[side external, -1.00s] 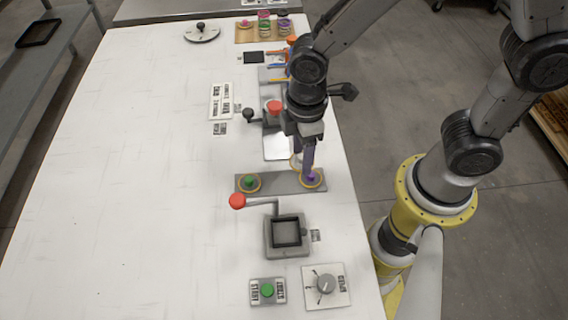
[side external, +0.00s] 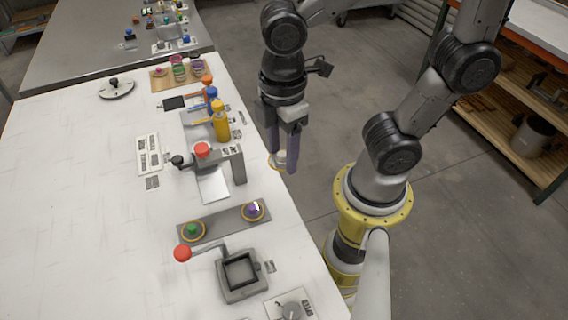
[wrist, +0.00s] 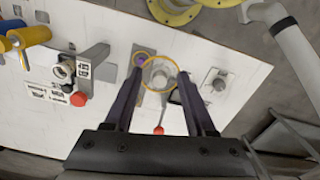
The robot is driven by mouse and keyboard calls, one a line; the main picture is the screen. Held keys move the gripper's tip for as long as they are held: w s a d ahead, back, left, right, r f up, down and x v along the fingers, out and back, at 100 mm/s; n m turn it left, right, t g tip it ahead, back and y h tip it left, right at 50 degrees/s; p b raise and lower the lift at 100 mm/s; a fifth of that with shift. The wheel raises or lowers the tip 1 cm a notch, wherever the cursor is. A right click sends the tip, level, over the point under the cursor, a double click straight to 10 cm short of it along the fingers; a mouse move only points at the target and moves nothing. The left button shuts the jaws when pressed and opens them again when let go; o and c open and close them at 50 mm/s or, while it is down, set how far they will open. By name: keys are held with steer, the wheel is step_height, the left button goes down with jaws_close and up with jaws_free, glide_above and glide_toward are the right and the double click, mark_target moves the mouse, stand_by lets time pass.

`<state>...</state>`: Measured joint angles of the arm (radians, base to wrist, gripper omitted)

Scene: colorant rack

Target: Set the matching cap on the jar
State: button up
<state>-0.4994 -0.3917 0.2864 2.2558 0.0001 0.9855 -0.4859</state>
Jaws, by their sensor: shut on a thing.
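My gripper (side external: 279,168) is shut on a pale, round piece with a yellow ring (side external: 278,157), held in the air near the table's right edge. In the wrist view my gripper (wrist: 160,82) has the yellow ring (wrist: 158,56) between its fingers. I cannot tell whether this piece is a jar or a cap. Several small jars (side external: 178,69) with coloured contents stand on a wooden board at the back of the table. A flat pink piece (side external: 159,72) lies on the board's left part. A grey plate (side external: 222,222) carries a green knob (side external: 193,230) and a purple knob (side external: 252,209), each ringed in yellow.
A grey stand with a red button (side external: 202,150) is left of my gripper. A lever with a red ball (side external: 182,253) and a square grey box (side external: 240,273) are in front. The table's left side is clear.

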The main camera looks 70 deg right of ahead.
steer(key=w+d, duration=0.4)
steer(key=w, duration=0.9)
steer(key=w+d, duration=0.3)
steer(key=w, duration=0.9)
steer(key=shift+w+f, duration=0.2)
steer(key=shift+f, duration=5.95)
steer(key=shift+f, duration=0.5)
steer(key=o, duration=1.5)
